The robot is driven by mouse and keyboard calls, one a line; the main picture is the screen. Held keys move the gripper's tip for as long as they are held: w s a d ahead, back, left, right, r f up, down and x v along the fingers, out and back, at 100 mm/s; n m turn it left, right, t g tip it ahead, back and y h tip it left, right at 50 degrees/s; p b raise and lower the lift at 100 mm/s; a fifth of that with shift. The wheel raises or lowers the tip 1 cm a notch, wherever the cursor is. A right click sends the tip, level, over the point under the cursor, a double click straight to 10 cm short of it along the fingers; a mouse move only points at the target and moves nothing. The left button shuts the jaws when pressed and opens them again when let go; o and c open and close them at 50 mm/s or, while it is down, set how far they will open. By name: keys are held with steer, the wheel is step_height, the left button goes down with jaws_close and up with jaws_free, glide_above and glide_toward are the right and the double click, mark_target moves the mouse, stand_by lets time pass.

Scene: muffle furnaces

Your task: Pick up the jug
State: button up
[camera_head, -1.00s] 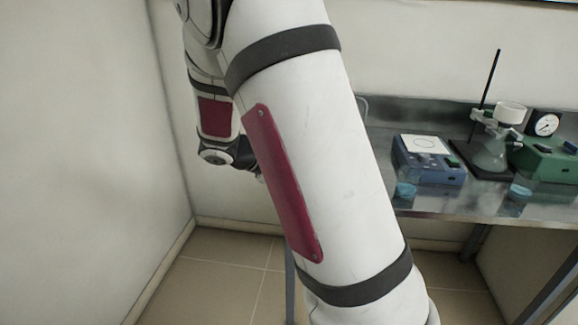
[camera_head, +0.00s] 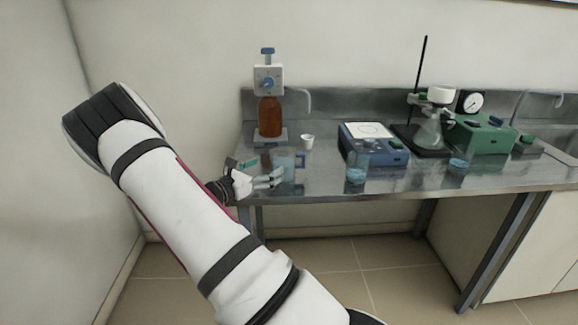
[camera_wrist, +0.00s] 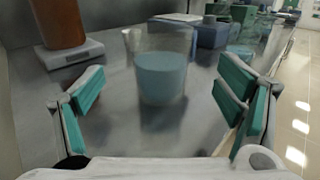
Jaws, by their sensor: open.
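The jug (camera_wrist: 160,78) is a clear vessel with pale blue liquid in its lower part. It stands upright on the metal bench, in the upper middle of the wrist view. My gripper (camera_wrist: 158,100) is open, with a green-padded finger on either side of the picture. The jug stands ahead of the gap between the fingers, and nothing is held.
On the metal bench (camera_head: 330,188), a brown bottle (camera_head: 270,117) with a dispenser stands behind the jug. A small white cup (camera_head: 307,142), a blue device (camera_head: 374,147) and a beaker of blue liquid (camera_head: 356,168) are to the right. A wall is at left.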

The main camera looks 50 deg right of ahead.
mark_target(283, 158)
steer(key=d, duration=0.5)
steer(key=s+d, duration=0.1)
steer(key=d, duration=0.2)
steer(key=shift+r, duration=0.2)
steer(key=shift+c, duration=0.5)
steer(key=c, duration=1.8)
